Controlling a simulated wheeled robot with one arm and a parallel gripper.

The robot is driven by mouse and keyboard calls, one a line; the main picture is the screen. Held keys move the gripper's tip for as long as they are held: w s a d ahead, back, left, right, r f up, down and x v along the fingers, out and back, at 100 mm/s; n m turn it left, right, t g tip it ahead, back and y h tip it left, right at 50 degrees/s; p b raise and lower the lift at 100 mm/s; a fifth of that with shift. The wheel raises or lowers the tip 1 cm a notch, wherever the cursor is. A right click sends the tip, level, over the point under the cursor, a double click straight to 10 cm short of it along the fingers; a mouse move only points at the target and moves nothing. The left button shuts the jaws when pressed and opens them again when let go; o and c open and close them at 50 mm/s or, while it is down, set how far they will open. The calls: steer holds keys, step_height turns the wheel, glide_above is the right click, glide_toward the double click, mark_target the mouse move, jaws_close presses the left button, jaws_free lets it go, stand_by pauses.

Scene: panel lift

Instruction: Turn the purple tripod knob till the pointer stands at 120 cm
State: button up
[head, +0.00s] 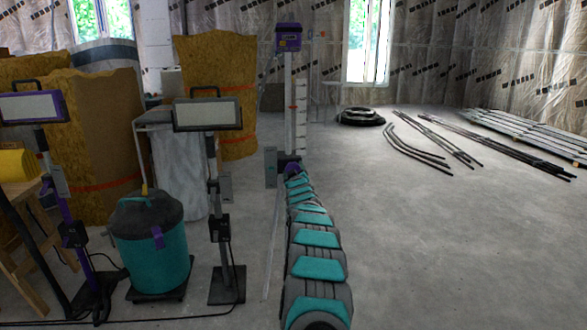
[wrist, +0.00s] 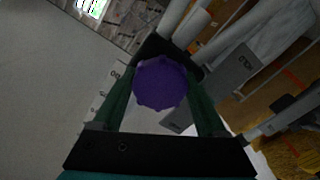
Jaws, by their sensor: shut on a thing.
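The purple knob (wrist: 160,84) is lobed and sits between the two green fingers of my gripper (wrist: 163,95) in the wrist view. The fingers are shut on its sides. In the head view my teal and grey arm reaches away to the tripod post, and my gripper (head: 292,170) is at the post's lower part. Most of the knob is hidden there. The tripod post (head: 288,85) stands upright with a purple head (head: 288,38) on top. A white scale strip (head: 301,115) runs beside it. Its figures are too small to read, and I cannot make out the pointer.
Two work lamps on stands (head: 207,115) (head: 33,108) and a teal vacuum (head: 150,245) stand on the left, with cables on the floor. Wrapped insulation rolls (head: 215,75) are behind. Dark bars (head: 435,140) and black coils (head: 360,117) lie at the back right. The right foreground floor is clear.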

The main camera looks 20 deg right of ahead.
steer(key=shift+m+p, duration=0.4)
steer(key=shift+m, duration=0.6)
steer(key=o, duration=1.3)
steer(key=shift+s, duration=0.1)
steer(key=b+v, duration=0.1)
steer(key=v, duration=0.6)
steer(key=shift+s, duration=0.3)
